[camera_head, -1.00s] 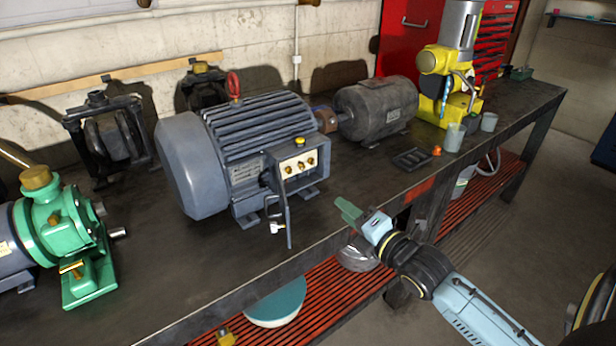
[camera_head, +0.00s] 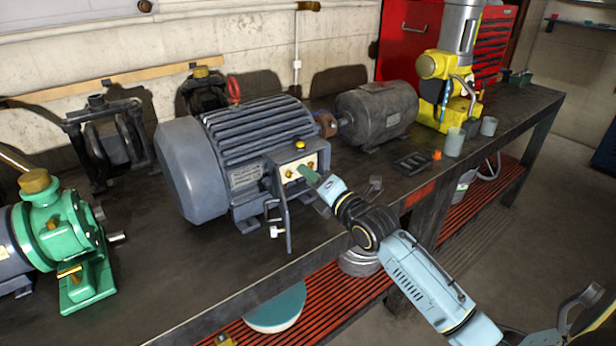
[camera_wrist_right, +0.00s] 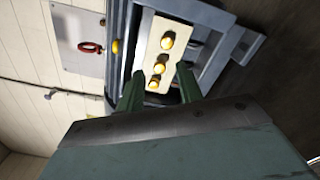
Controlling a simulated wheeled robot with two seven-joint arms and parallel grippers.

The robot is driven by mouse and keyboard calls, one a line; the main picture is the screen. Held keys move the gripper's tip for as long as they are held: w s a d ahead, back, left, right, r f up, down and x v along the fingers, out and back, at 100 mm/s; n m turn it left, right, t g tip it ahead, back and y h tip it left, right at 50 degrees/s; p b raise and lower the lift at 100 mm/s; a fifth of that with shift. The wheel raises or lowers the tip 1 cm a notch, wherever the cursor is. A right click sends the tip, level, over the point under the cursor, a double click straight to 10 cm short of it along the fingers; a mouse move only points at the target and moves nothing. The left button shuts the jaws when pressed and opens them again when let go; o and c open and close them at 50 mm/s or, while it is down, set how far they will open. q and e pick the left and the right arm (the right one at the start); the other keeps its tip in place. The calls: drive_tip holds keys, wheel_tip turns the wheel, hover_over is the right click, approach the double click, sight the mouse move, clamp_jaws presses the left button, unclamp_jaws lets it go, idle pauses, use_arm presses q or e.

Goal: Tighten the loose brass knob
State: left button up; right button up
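The grey motor (camera_head: 180,165) sits on the bench with its terminal box open. A cream plate (camera_wrist_right: 150,50) in the box carries three brass knobs, best seen in the right wrist view: one (camera_wrist_right: 167,42) at the top, one (camera_wrist_right: 159,68) in the middle and one (camera_wrist_right: 153,84) lowest. Which knob is loose, I cannot tell. My right gripper (camera_head: 305,172) is at the plate in the head view and partly covers it. In the right wrist view its two green fingers (camera_wrist_right: 158,85) are apart, with the lowest knob showing between them; contact is unclear. My left gripper is not in view.
The box's open cover (camera_head: 286,222) hangs below the plate. A green pump (camera_head: 60,235) stands at the left, a dark motor (camera_head: 375,115) behind at the right. A small black tray (camera_head: 413,162) and an orange piece (camera_head: 437,155) lie on the bench (camera_head: 150,290).

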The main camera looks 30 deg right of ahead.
drive_tip(key=shift+w, duration=0.7)
drive_tip(key=shift+c, duration=0.5)
clamp_jaws()
